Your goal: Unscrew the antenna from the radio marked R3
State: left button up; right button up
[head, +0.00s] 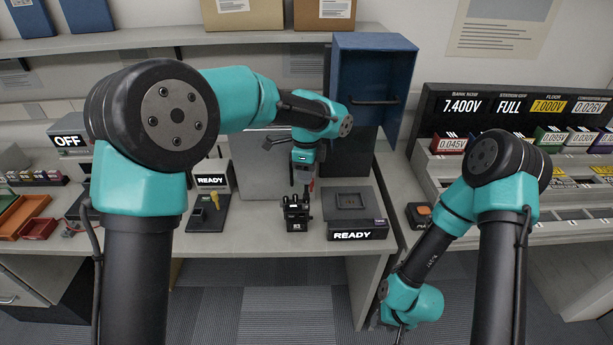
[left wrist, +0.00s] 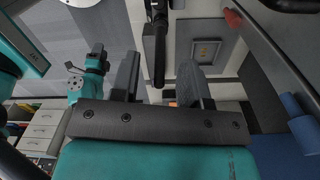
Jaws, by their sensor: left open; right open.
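The radio marked R3 (head: 296,216) is a small black handset standing near the front edge of the bench in the head view. My left gripper (head: 304,183) is just above it, pointing down. In the left wrist view, the black antenna (left wrist: 158,62) runs between the two spread fingers of my left gripper (left wrist: 160,72), with a visible gap on the right side. The radio's body shows only partly at the top of that view. My right gripper (head: 390,324) hangs low in front of the bench, away from the radio; its fingers are small and partly hidden.
A dark station with a READY sign (head: 352,215) stands right of the radio, and a yellow-knobbed fixture (head: 212,205) left of it. A display bank (head: 515,105) stands at the right. The floor in front is clear.

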pick_arm(q)
jog(key=shift+f, duration=0.9)
grip_shut()
